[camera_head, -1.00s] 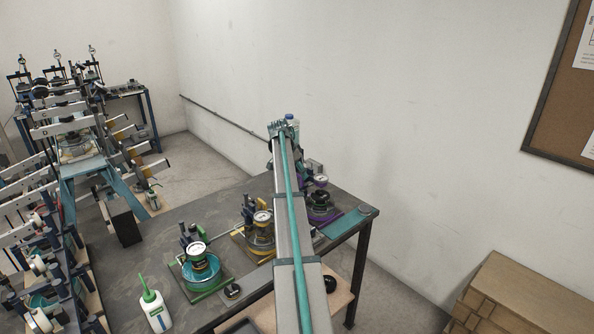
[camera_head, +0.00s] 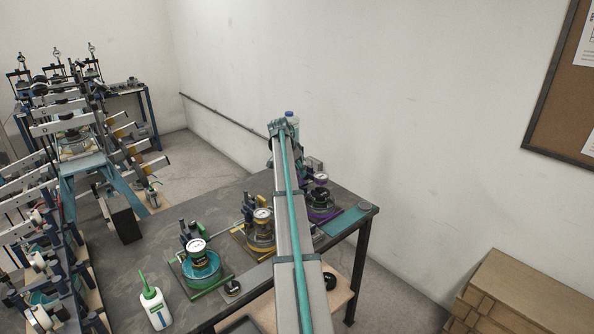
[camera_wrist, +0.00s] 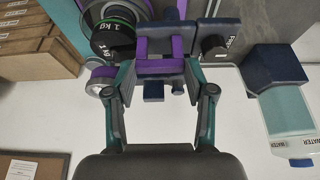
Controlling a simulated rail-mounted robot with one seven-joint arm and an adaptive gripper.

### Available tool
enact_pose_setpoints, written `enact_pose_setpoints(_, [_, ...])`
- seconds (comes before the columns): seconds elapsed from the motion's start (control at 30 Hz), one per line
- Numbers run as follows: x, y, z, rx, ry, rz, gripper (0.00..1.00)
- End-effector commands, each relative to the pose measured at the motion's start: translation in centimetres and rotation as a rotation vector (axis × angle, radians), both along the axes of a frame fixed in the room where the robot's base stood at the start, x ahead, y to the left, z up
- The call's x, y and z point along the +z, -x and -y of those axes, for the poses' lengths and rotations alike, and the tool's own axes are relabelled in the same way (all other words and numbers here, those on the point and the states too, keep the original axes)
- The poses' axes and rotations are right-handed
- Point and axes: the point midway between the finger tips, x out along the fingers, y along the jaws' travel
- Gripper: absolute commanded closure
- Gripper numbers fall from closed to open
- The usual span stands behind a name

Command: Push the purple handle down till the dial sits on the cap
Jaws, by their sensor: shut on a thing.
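The purple handle (camera_wrist: 166,66) is a squared purple loop in the wrist view. My gripper (camera_wrist: 162,108) has its two teal fingers on either side of it and is shut on it. A small dial with a purple body (camera_wrist: 101,83) shows edge-on at the left, beside the left finger. In the head view, the purple-marked stand (camera_head: 322,214) is at the back right of the table, with its dial (camera_head: 320,179) above dark parts. My arm hides the handle and gripper there. Whether the dial touches the cap cannot be seen.
A black 1 kg weight (camera_wrist: 112,38) sits close to the handle in the wrist view. A water bottle (camera_wrist: 290,115) is to the right. Yellow (camera_head: 261,238) and green (camera_head: 201,266) stands and a glue bottle (camera_head: 154,308) share the table.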

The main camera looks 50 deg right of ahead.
Motion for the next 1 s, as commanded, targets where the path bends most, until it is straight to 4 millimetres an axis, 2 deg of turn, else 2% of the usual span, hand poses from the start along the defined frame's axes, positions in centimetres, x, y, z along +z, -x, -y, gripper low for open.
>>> enact_pose_setpoints(0.03, [-1.4,0.1,-0.1,0.0,-0.003,-0.003,1.0])
enact_pose_setpoints(0.2, [-4.2,0.1,-0.1,-0.001,-0.004,-0.003,1.0])
enact_pose_setpoints(0.53, [-4.6,0.1,-0.1,-0.001,-0.006,-0.003,1.0])
enact_pose_setpoints(0.57, [-4.6,0.1,-0.2,-0.001,-0.007,-0.004,0.43])
enact_pose_setpoints(0.6, [-4.6,0.2,-0.2,-0.001,-0.007,-0.004,0.36])
enact_pose_setpoints(0.7, [-4.5,0.1,-0.1,-0.002,-0.005,-0.003,0.21])
enact_pose_setpoints(1.0, [-4.3,0.1,-0.1,-0.001,-0.002,-0.001,0.21])
